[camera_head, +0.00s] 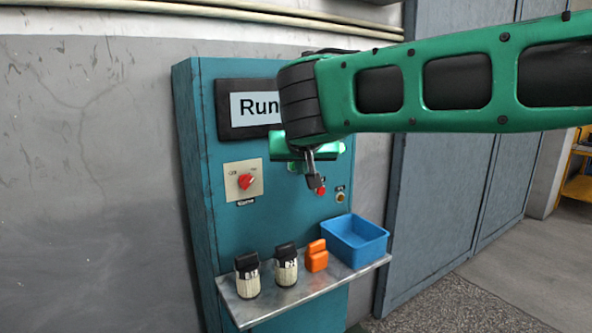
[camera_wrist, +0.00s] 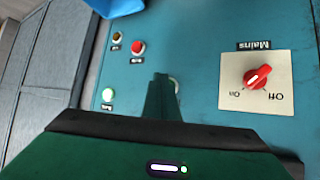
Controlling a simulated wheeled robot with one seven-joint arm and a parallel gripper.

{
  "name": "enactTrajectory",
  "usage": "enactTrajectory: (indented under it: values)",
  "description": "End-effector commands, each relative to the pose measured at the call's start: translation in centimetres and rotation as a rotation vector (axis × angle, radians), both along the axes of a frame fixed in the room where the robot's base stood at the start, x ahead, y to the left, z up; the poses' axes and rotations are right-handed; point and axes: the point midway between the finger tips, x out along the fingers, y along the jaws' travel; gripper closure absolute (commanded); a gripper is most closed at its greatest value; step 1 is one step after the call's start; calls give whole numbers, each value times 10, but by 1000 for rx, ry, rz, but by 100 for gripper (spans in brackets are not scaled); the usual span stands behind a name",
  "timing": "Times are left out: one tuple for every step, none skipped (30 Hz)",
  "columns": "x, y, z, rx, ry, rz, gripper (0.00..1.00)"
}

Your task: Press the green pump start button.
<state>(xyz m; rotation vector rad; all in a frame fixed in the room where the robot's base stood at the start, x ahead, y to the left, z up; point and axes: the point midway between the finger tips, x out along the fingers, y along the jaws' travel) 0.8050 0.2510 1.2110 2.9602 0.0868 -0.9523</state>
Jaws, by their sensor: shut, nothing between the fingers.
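The teal control panel (camera_head: 226,213) stands against the wall. In the wrist view, which is upside down, a pale green lit round fitting (camera_wrist: 108,94) has a label too small to read. Another round fitting (camera_wrist: 177,86) shows only its pale rim; my gripper (camera_wrist: 161,78) hides the rest, so I cannot tell its colour or which one is the pump start button. My gripper, also in the head view (camera_head: 315,184), is shut and empty, its fingertips in front of the panel. I cannot tell whether they touch it.
A red button (camera_wrist: 137,48) and a dark yellowish one (camera_wrist: 118,38) sit nearby. A red Mains rotary switch (camera_head: 245,181) is to the left. A shelf (camera_head: 250,312) below holds two dark-capped jars (camera_head: 287,267), an orange object (camera_head: 316,257) and a blue bin (camera_head: 355,243).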

Motion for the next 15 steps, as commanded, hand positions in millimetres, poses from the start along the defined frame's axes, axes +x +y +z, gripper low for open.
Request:
enactTrajectory:
  values:
    - [-2, -2, 0, 0, 0, 0, 100]
    - [-4, -3, 0, 0, 0, 0, 100]
    - [-5, -3, 0, 0, 0, 0, 100]
    - [-6, -4, 0, 0, 0, 0, 100]
    - [-6, -4, 0, 0, 0, 0, 100]
    - [-6, -4, 0, 0, 0, 0, 100]
    - [-6, -4, 0, 0, 0, 0, 100]
    - [-6, -4, 0, 0, 0, 0, 100]
    - [-6, -4, 0, 0, 0, 0, 100]
    - [-6, -4, 0, 0, 0, 0, 100]
    - [-6, -4, 0, 0, 0, 0, 100]
    - [-6, -4, 0, 0, 0, 0, 100]
    - [-6, -4, 0, 0, 0, 0, 100]
    - [-7, -4, 0, 0, 0, 0, 100]
    - [-8, -5, 0, 0, 0, 0, 100]
